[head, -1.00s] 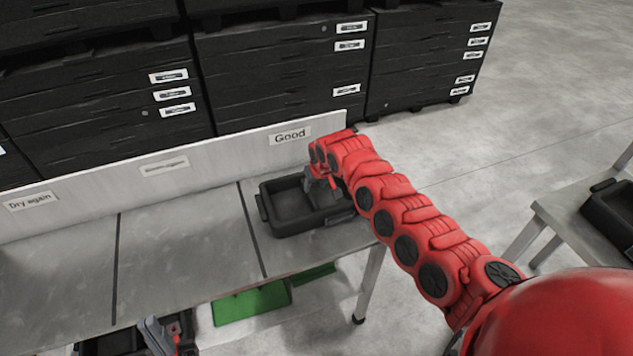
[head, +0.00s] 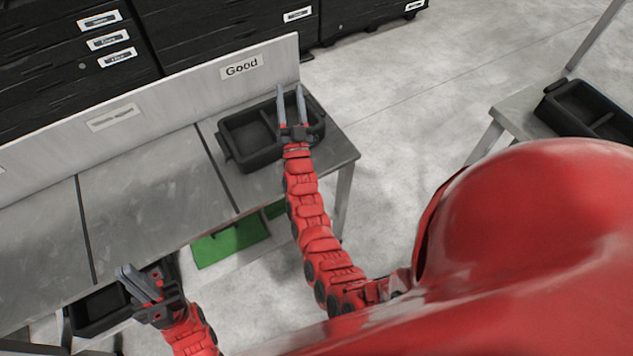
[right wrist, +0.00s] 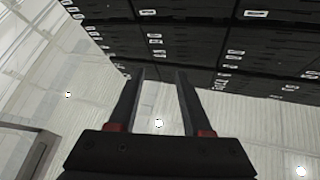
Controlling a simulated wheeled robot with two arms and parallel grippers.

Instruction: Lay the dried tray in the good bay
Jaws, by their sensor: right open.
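A black tray (head: 248,161) with raised walls and a cross divider rests on the grey bench in the bay under the "Good" sign (head: 242,67). It lies to the right of the bay's dark dividing line. My right gripper (head: 290,92) is open, its two fingers spread and pointing away from me above the tray's right part. In the right wrist view the fingers (right wrist: 160,75) stand apart with nothing between them. My left gripper (head: 130,272) is low at the left, in front of the bench edge. Its fingers look close together, but any gap is unclear.
Another black tray (head: 98,308) sits low at the left, partly behind my left gripper. A further black tray (head: 590,103) stands on a table at the right. A green panel (head: 230,243) lies below the bench. The middle bay (head: 150,185) is bare. Black crates stand behind.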

